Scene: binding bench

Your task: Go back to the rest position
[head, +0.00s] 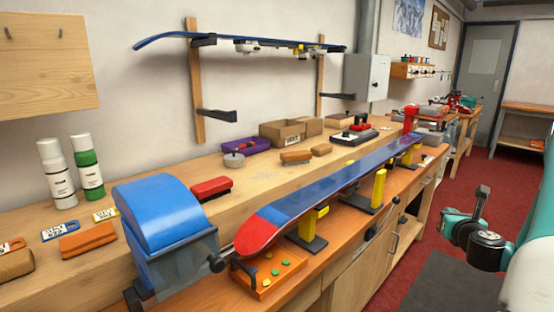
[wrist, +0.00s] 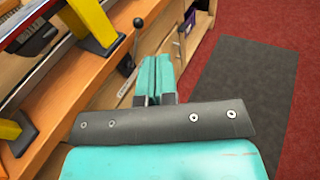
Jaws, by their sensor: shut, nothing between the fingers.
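My gripper (wrist: 153,72) shows in the wrist view as two teal fingers pressed together with nothing between them. It is in the air in front of the bench's front edge, over the floor side. In the head view part of my teal and dark arm shows at the right edge, clear of the bench; the gripper's fingertips cannot be made out there. A blue and red snowboard (head: 325,188) lies base up on yellow supports on the wooden bench (head: 165,225), well to the left of my arm.
A blue-hooded machine (head: 160,225) stands at the bench's near end, beside an orange parts tray (head: 268,272). A lever with a dark knob (wrist: 138,23) sticks out at the bench front near my gripper. A grey mat (wrist: 243,90) and red carpet (head: 425,230) leave open floor on the right.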

